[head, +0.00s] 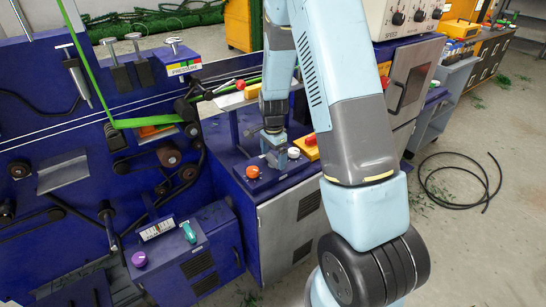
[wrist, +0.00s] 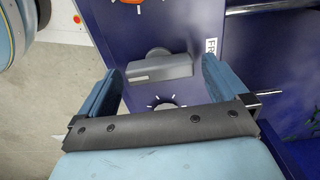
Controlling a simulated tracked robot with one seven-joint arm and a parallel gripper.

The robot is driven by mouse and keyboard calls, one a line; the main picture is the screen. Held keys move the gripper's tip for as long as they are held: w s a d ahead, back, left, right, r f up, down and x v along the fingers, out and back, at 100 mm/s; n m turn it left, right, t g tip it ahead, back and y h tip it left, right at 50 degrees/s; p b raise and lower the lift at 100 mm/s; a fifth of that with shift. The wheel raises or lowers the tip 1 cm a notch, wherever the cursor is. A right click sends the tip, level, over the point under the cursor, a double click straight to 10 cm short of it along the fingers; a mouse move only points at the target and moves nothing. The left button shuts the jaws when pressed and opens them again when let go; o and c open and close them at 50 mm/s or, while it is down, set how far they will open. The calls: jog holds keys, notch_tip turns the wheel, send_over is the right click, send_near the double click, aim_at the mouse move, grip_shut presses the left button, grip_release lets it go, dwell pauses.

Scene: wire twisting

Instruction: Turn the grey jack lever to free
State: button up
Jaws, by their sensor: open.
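The grey jack lever (wrist: 160,68) shows in the wrist view as a short dark-grey bar with a round hub, lying nearly crosswise on a blue panel. A white label (wrist: 210,46) beginning "FR" is at its right, partly covered by my finger. My gripper (wrist: 162,78) is open, with one blue finger beyond each end of the lever; there are gaps on both sides and I see no contact. In the head view my gripper (head: 276,152) points down over the blue console top (head: 262,187), and the lever cannot be made out there.
White dial marks (wrist: 165,101) lie just below the lever, partly behind my gripper. An orange knob (head: 252,172) and a white button (head: 293,153) are close by on the console. A yellow box (head: 307,146) stands at the right.

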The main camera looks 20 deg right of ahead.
jog(key=shift+f, duration=0.4)
jog(key=c, duration=0.9)
jog(key=shift+c, duration=0.2)
